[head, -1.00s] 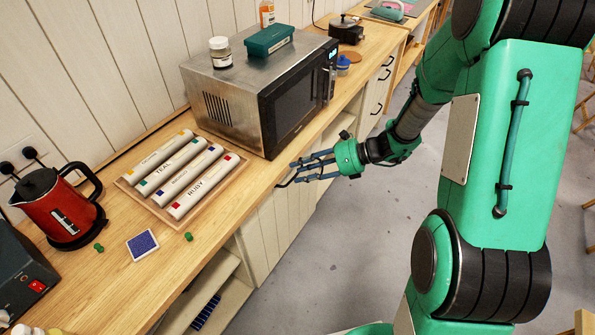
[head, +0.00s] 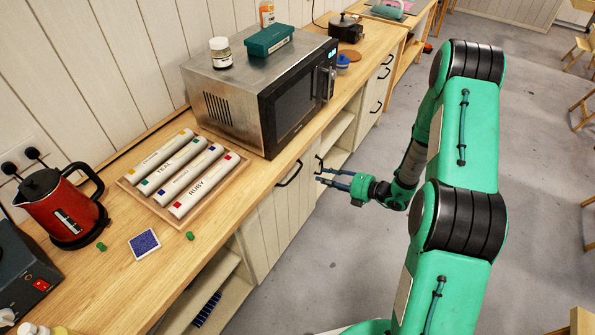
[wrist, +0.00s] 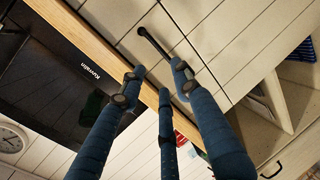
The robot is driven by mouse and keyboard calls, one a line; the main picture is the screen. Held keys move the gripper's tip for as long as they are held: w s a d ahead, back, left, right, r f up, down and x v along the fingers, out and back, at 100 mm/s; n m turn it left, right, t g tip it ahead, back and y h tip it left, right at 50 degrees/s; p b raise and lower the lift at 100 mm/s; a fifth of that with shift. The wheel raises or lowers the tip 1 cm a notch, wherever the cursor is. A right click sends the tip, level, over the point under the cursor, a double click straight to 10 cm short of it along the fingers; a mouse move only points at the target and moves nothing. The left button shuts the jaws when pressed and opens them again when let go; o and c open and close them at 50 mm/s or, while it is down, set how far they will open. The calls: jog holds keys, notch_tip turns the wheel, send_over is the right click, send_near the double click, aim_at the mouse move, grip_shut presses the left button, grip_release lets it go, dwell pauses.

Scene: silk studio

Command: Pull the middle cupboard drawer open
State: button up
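In the head view, a pale wooden cupboard front (head: 283,212) with a dark bar handle (head: 289,175) sits below the counter edge, under the microwave. It looks closed. I cannot tell whether it is the middle drawer. My gripper (head: 322,172) is to the right of this handle, apart from it, with its fingers spread and empty. In the wrist view, a dark handle (wrist: 154,44) on a white panelled front shows just beyond my blue fingers (wrist: 155,85). The right fingertip is close to the handle's lower end in the picture; I cannot tell if they touch.
The wooden counter (head: 225,225) carries a microwave (head: 262,95), a tray of labelled rolls (head: 180,172) and a red kettle (head: 62,207). Open shelves (head: 338,128) lie beyond the cupboard front, then more drawers (head: 377,95). The grey floor (head: 330,265) beside the cupboard is clear.

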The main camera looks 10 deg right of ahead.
aim_at(298, 171)
dwell(0.4)
jog(key=b+x, duration=0.3)
jog(key=x, duration=1.1)
jog(key=shift+c, duration=0.5)
jog(key=shift+s, duration=0.1)
grip_shut()
